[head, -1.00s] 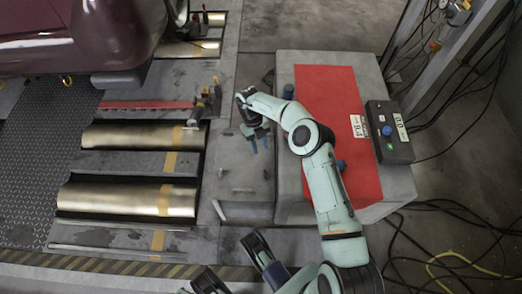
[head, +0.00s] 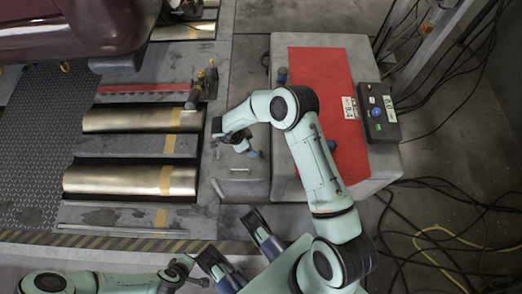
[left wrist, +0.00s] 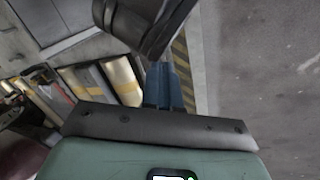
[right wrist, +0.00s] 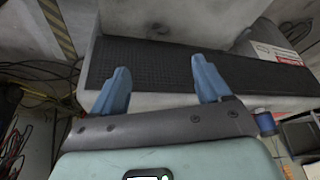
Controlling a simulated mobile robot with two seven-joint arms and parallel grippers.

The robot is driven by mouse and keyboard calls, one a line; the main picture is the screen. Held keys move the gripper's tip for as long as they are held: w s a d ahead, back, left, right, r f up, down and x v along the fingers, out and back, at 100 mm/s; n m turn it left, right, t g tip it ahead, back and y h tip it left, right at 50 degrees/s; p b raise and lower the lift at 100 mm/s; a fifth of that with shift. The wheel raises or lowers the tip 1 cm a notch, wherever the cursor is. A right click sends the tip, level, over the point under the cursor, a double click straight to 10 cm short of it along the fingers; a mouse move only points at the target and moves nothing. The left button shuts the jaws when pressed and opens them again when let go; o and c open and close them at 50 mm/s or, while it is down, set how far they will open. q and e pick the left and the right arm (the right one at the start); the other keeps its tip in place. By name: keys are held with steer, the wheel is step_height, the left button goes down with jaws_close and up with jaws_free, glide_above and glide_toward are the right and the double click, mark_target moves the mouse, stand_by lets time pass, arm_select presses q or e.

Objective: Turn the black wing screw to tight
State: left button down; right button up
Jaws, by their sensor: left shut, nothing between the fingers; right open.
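I cannot make out the black wing screw for certain in any view. A small upright fixture (head: 205,84) with dark and yellowish parts stands beside the rollers in the head view; its details are too small to tell. In the right wrist view my right gripper (right wrist: 161,82) is open and empty, facing a dark ribbed surface (right wrist: 180,72). In the left wrist view my left gripper (left wrist: 165,84) is shut with nothing in it. The left arm lies low at the head view's bottom left.
A grey block (head: 330,40) with a red top (head: 318,75) stands right of my right gripper. A black control box (head: 377,112) sits at its right edge. Brass rollers (head: 130,181) lie to the left, below a maroon car (head: 60,35). Cables (head: 440,215) cover the right floor.

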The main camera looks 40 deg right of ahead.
steer(key=n+b, duration=0.1)
steer(key=b, duration=0.2)
glide_above(261, 153)
steer(key=a, duration=0.3)
step_height(261, 153, down, 8)
steer(key=shift+d+r, duration=0.1)
steer(key=shift+d, duration=0.05)
steer(key=x, duration=0.4)
steer(key=shift+w+b, duration=0.15)
steer(key=shift+b, duration=0.2)
steer(key=shift+d+f, duration=0.25)
steer(key=shift+f, duration=0.2)
arm_select(q)
steer(key=shift+y, duration=0.3)
steer(key=f, duration=0.1)
steer(key=a+f, duration=0.1)
steer(key=f, duration=0.1)
steer(key=w+a+f, duration=0.1)
steer(key=f, duration=0.1)
steer(key=shift+w+a, duration=0.1)
steer(key=shift+a, duration=0.05)
arm_select(e)
steer(key=c, duration=1.1)
